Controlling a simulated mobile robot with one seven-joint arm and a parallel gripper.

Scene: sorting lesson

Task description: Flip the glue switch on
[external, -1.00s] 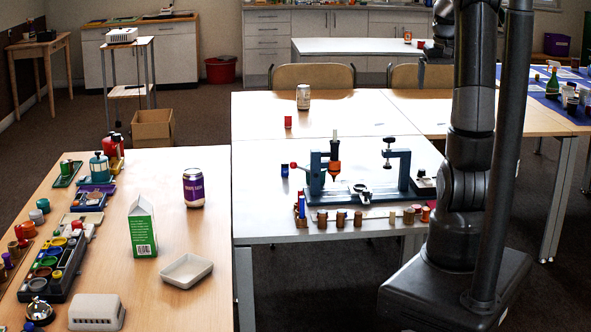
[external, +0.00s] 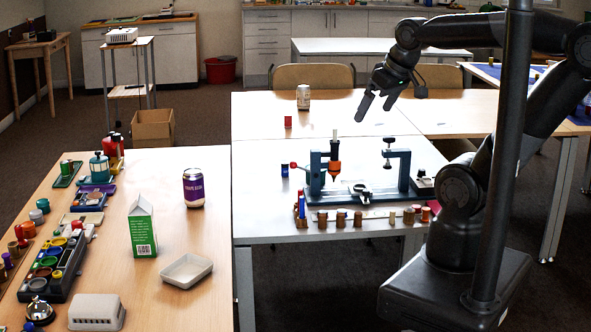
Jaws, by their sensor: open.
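The blue glue station (external: 366,193) stands on the white table top, with two uprights and a base plate. An orange glue nozzle (external: 335,168) hangs at its left upright. A small red knob (external: 293,165) sticks out on the left side of that upright. A small dark box with a pale top (external: 423,184) sits at the station's right end; I cannot tell which part is the switch. My gripper (external: 376,103) is open and empty, in the air above and behind the station, with its fingers pointing down and left. It touches nothing.
A milk carton (external: 143,228), a purple can (external: 193,187) and a tray (external: 187,271) occupy the left table.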

